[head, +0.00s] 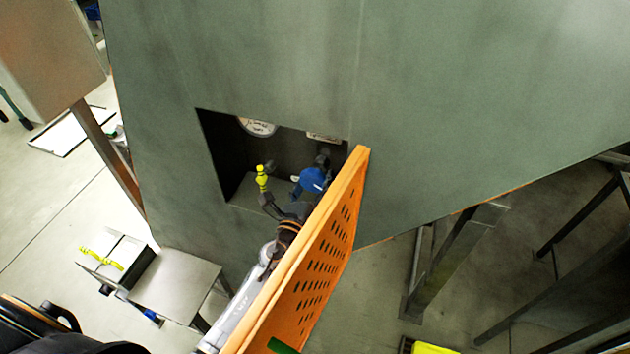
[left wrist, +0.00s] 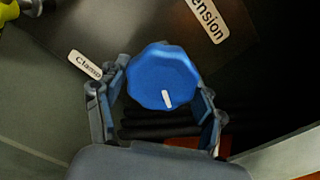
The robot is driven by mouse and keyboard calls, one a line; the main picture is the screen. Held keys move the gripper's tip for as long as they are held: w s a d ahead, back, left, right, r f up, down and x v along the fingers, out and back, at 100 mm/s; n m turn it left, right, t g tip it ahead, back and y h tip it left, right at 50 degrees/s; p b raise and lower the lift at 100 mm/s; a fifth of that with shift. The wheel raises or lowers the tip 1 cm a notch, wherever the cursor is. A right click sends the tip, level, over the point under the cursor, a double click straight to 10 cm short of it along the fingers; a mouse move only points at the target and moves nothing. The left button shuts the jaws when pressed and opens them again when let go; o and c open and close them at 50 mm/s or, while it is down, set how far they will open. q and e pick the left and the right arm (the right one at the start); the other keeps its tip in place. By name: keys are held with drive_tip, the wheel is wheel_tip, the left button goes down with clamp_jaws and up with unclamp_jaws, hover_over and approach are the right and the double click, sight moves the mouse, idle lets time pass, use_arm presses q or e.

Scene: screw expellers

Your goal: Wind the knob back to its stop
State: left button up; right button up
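The blue knob (head: 312,180) sits in a recess in the green machine wall. In the left wrist view the knob (left wrist: 161,75) shows a faceted rim and a white pointer mark toward its lower edge. My left gripper (head: 290,193) reaches into the recess. In the left wrist view its fingers (left wrist: 161,92) stand apart, one on each side of the knob, close to its rim. The fingers look open, with little room beside the knob; contact is not clear. My right gripper is not in view.
An orange perforated panel (head: 318,265) stands out along the recess's right side, close to my left arm. A yellow-handled part (head: 262,178) is left of the knob. The recess holds a "Clamp" tag (left wrist: 85,65) and a "Tension" label (left wrist: 207,19). A small metal table (head: 177,287) stands lower left.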

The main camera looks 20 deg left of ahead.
use_arm(q)
drive_tip(key=c, duration=0.5)
drive_tip(key=shift+n, duration=0.8)
drive_tip(key=n+b, duration=0.1)
drive_tip(key=n, duration=0.2)
drive_tip(key=shift+d+r+n, duration=0.1)
drive_tip(key=shift+n, duration=0.2)
drive_tip(key=n, duration=0.5)
drive_tip(key=shift+r+b, duration=0.15)
drive_tip(key=shift+b, duration=0.25)
drive_tip(key=n, duration=0.5)
drive_tip(key=shift+r+n, duration=0.2)
drive_tip(key=shift+n, duration=0.2)
drive_tip(key=n+p, duration=0.1)
drive_tip(key=n, duration=0.2)
drive_tip(key=shift+r+n, duration=0.1)
drive_tip(key=shift+n, duration=1.7)
drive_tip(key=shift+p, duration=0.3)
